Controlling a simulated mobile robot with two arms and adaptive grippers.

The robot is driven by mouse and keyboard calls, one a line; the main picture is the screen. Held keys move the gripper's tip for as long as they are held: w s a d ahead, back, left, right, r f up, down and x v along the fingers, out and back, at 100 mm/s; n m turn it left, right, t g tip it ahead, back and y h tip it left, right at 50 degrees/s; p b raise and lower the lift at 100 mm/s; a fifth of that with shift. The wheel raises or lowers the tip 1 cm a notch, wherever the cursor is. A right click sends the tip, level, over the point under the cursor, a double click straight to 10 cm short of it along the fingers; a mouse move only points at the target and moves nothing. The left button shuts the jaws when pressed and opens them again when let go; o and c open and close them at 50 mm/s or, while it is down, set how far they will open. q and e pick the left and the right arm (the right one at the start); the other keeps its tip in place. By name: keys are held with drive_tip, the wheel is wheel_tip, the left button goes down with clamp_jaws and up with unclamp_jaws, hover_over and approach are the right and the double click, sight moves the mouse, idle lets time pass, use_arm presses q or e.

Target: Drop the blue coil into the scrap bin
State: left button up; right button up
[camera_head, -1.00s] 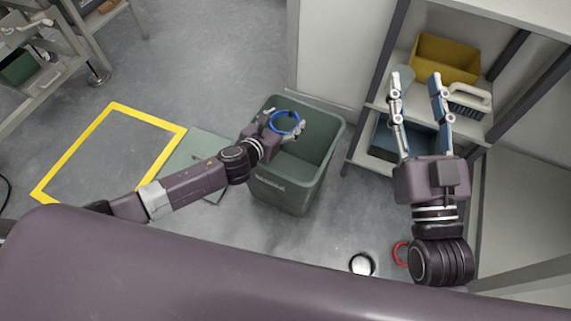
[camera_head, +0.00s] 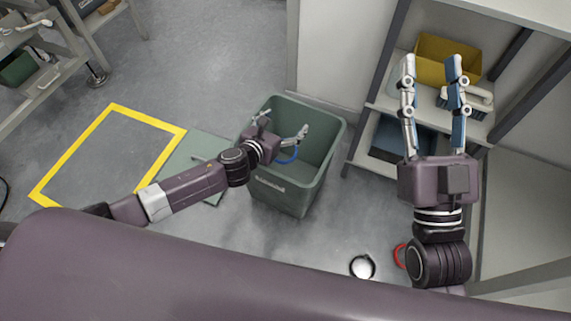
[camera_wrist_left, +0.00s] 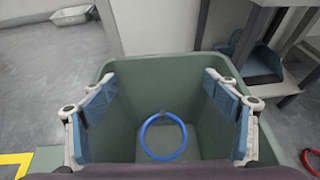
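The blue coil (camera_head: 288,155) is inside the green scrap bin (camera_head: 272,196), below my left gripper and apart from it. In the left wrist view the whole coil (camera_wrist_left: 147,150) shows as a ring between the bin walls (camera_wrist_left: 262,146). I cannot tell whether it touches the bin floor. My left gripper (camera_head: 283,123) is over the bin with its fingers spread wide and nothing between them, also in the left wrist view (camera_wrist_left: 160,86). My right gripper (camera_head: 431,64) is open and empty in front of the shelf.
A shelf unit (camera_head: 378,62) at the right holds a yellow bin (camera_head: 436,48), a brush-like tool (camera_head: 482,97) and a blue bin (camera_head: 398,140). Yellow tape (camera_head: 60,157) marks the floor at left.

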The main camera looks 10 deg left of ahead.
use_arm(q)
drive_tip(key=shift+s, duration=0.1)
drive_tip(key=v, duration=0.7)
idle(0.4)
drive_tip(key=shift+s, duration=0.1)
idle(0.4)
